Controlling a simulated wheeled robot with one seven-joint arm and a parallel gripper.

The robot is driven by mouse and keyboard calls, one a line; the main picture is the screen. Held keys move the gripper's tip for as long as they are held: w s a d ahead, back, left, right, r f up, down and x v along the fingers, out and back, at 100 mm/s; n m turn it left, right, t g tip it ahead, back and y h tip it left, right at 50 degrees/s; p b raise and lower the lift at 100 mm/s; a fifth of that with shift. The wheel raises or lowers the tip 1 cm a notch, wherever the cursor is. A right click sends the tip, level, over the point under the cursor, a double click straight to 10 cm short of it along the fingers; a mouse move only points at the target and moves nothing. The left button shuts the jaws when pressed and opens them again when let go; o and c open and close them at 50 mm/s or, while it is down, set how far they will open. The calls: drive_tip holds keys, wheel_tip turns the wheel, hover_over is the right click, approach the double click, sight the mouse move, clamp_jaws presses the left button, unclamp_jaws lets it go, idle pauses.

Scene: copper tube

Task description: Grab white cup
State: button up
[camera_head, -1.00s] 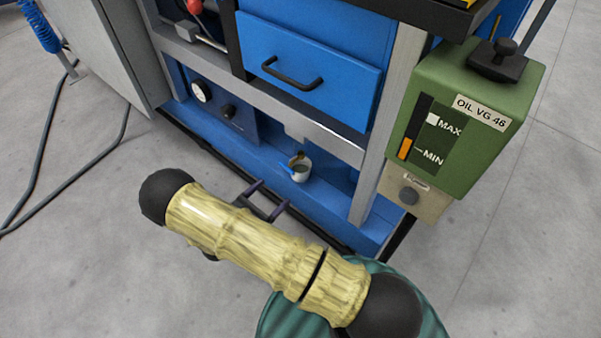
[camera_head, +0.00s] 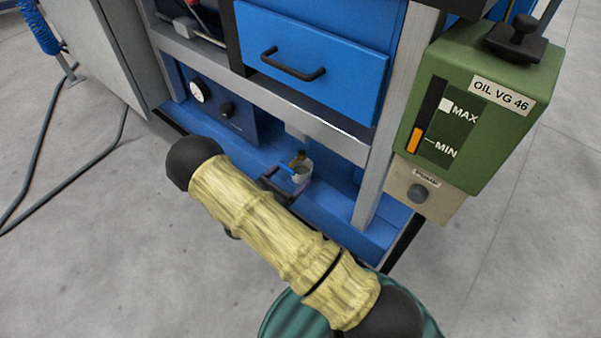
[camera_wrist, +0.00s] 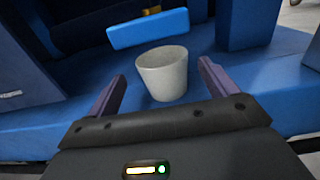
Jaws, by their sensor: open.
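The white cup (camera_wrist: 163,76) stands upright on the blue shelf inside the machine, and in the wrist view it is between and just beyond my finger tips. In the head view the cup (camera_head: 301,174) is small and partly behind a blue piece at its left side. My gripper (camera_wrist: 161,84) is open, with one purple finger on each side of the cup and a gap visible on both sides. In the head view my gripper (camera_head: 282,187) is just in front of the cup, partly hidden by my arm.
A blue bar (camera_wrist: 148,28) hangs behind and above the cup in the wrist view. A blue drawer (camera_head: 310,62) is above the shelf opening. A grey post (camera_head: 388,170) and the green oil tank (camera_head: 478,110) are to the right. A panel with a gauge (camera_head: 200,91) is at left.

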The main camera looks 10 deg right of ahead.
sight(301, 165)
drive_tip(key=shift+w+d+f+b, duration=0.15)
drive_tip(key=shift+d+f+b, duration=0.1)
drive_tip(key=shift+d+b, duration=0.15)
drive_tip(key=b+x, duration=0.3)
drive_tip(key=shift+w+d+f, duration=0.1)
drive_tip(key=shift+d, duration=0.3)
drive_tip(key=shift+w+d, duration=0.1)
drive_tip(key=shift+d, duration=0.05)
drive_tip(key=c, duration=1.2)
drive_tip(key=shift+r, duration=0.25)
drive_tip(key=shift+r+p, duration=0.8)
drive_tip(key=shift+p, duration=0.25)
drive_tip(key=p+v, duration=0.7)
drive_tip(key=v, duration=1.1)
drive_tip(key=shift+f, duration=0.1)
